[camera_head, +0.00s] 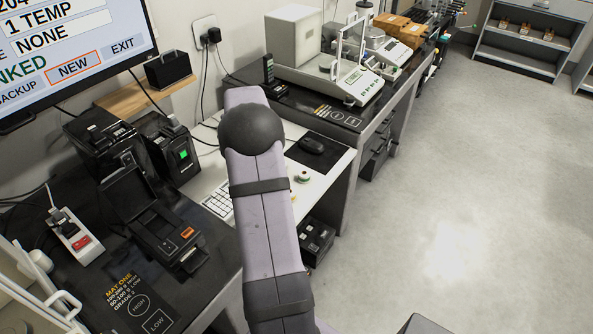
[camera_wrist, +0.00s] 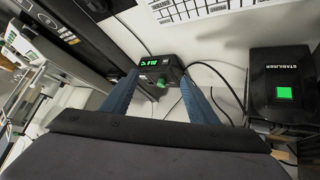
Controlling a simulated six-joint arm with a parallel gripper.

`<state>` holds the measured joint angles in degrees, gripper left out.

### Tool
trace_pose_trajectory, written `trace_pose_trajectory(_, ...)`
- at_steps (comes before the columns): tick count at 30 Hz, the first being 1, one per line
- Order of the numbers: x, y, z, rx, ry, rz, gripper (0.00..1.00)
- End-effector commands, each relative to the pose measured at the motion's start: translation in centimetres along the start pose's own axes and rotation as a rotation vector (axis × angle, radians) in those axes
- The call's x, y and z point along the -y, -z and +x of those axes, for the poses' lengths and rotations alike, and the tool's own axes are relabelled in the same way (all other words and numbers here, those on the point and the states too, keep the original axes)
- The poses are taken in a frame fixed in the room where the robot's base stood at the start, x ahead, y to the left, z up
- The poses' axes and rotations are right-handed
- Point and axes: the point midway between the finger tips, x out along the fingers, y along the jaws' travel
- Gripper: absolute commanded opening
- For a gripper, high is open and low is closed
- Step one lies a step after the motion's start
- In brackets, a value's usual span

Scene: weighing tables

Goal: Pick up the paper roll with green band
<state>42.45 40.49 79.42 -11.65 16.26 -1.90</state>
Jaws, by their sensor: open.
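A small pale roll-like item (camera_head: 303,177) lies on the white desk, just right of my arm in the head view. It shows a hint of green and red, but it is too small to tell whether this is a green band. No paper roll can be made out clearly in the wrist view. My gripper (camera_wrist: 158,78) has its two blue fingers apart with nothing held between them. My arm hides the gripper in the head view.
A keyboard (camera_head: 217,203) and a mouse (camera_head: 312,145) lie on the white desk. A black box with a green square (camera_wrist: 284,93) stands right in the wrist view. A black printer-like device (camera_head: 165,235) is left of my arm. The floor at right is clear.

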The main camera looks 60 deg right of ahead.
Motion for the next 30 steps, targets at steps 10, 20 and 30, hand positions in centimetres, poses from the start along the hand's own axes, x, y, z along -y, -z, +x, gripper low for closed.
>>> trace_pose_trajectory(10, -10.8, -15.9, -0.3, 0.370, -0.063, 0.433, 0.54)
trace_pose_trajectory(20, -11.2, -17.4, 0.1, 0.399, -0.064, 0.469, 0.54)
trace_pose_trajectory(30, -11.1, -18.0, 1.5, 0.395, -0.065, 0.466, 0.54)
